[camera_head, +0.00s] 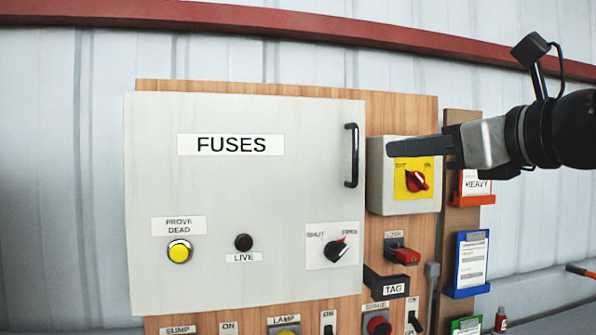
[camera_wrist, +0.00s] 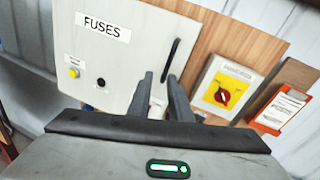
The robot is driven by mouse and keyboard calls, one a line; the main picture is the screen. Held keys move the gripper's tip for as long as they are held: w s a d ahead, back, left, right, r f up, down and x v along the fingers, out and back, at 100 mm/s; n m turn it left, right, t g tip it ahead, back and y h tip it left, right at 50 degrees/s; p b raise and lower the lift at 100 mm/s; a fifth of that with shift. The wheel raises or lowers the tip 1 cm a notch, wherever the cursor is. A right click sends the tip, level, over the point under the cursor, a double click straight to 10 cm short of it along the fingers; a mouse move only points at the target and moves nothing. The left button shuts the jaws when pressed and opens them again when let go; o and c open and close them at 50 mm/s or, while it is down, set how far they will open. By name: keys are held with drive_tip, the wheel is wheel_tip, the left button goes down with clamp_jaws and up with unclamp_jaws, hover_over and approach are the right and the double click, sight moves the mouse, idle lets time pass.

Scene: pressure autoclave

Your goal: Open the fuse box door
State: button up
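The fuse box is a pale grey box marked FUSES, and its door (camera_head: 240,215) looks closed. A black vertical bar handle (camera_head: 351,155) is at the door's upper right. A black SHUT/OPEN knob (camera_head: 337,250) sits low on the door, its pointer towards the upper right, by OPEN. My gripper (camera_head: 395,146) points left, in front of the yellow-faced switch box and right of the handle. In the wrist view its two fingers (camera_wrist: 160,77) stand apart with nothing between them, and the handle (camera_wrist: 171,60) lies just beyond the fingertips. Its distance to the handle is hard to judge.
A grey switch box with a red rotary knob (camera_head: 417,181) is right of the door. A red lever (camera_head: 403,255) and a TAG holder (camera_head: 388,284) are below it. A yellow button (camera_head: 180,251) and dark lamp (camera_head: 243,242) are on the door. Card holders (camera_head: 470,264) hang at right.

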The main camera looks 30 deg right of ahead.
sight(357, 145)
drive_tip(key=w+d, duration=0.1)
drive_tip(key=w, duration=0.4)
drive_tip(key=w+m, duration=0.1)
drive_tip(key=w, duration=0.5)
drive_tip(key=w+d+r+m, duration=0.1)
drive_tip(key=w, duration=0.4)
drive_tip(key=shift+w+d+t+h, duration=0.3)
clamp_jaws()
